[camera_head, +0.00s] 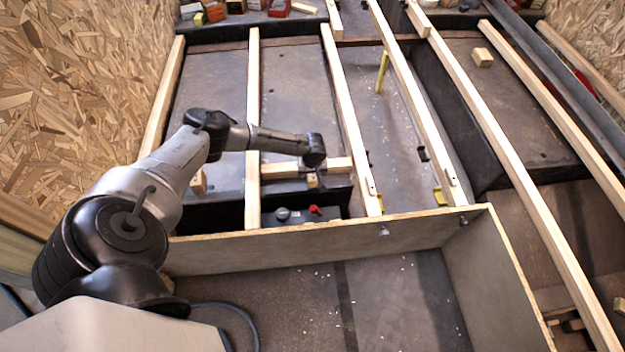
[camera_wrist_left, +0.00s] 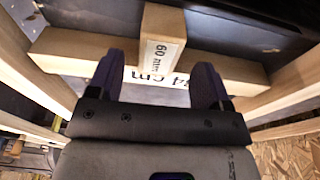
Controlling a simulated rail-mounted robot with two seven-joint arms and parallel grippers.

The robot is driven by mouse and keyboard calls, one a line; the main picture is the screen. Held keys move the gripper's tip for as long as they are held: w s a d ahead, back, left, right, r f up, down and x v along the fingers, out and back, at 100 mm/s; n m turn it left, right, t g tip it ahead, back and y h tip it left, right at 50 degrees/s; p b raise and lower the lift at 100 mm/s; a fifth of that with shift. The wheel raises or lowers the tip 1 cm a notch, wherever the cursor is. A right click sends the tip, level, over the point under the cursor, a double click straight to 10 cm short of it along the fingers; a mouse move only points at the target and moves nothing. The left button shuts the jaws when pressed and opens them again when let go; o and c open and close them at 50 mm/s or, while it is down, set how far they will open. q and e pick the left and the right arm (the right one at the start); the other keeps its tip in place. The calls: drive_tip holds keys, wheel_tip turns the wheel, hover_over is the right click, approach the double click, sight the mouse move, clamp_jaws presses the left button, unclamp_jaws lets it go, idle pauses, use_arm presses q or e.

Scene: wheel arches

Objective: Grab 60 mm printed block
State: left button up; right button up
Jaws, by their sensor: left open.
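The pale wooden block marked "60 mm" (camera_wrist_left: 162,38) shows in the left wrist view, overlapping a wooden crosspiece (camera_wrist_left: 85,50) in the picture. A label reading "34 cm", partly hidden, lies between my fingers. My left gripper (camera_wrist_left: 160,72) is open, with one dark finger to each side of the block's near end; no contact shows. In the head view my left gripper (camera_head: 315,152) is over the crosspiece (camera_head: 335,165), its fingers hard to make out. A small block end (camera_head: 312,181) shows just below it, probably the same block. My right gripper is not in view.
Long wooden rails (camera_head: 253,120) run to either side of the crosspiece. A dark box with a red knob (camera_head: 315,210) sits in front, behind a low panel wall (camera_head: 330,246). Another wooden block (camera_head: 482,57) lies far right. A yellow upright piece (camera_head: 382,72) stands farther back.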

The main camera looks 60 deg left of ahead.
sight(313, 175)
use_arm(q)
wheel_tip(313, 175, down, 3)
drive_tip(key=b, duration=0.2)
drive_tip(key=shift+w+b, duration=0.1)
drive_tip(key=shift+b, duration=0.3)
drive_tip(key=shift+w+a+f+b, duration=0.1)
drive_tip(key=shift+a+f+b, duration=0.15)
drive_tip(key=shift+f+b, duration=0.75)
drive_tip(key=shift+c, duration=0.3)
drive_tip(key=c, duration=1)
drive_tip(key=shift+c, duration=0.2)
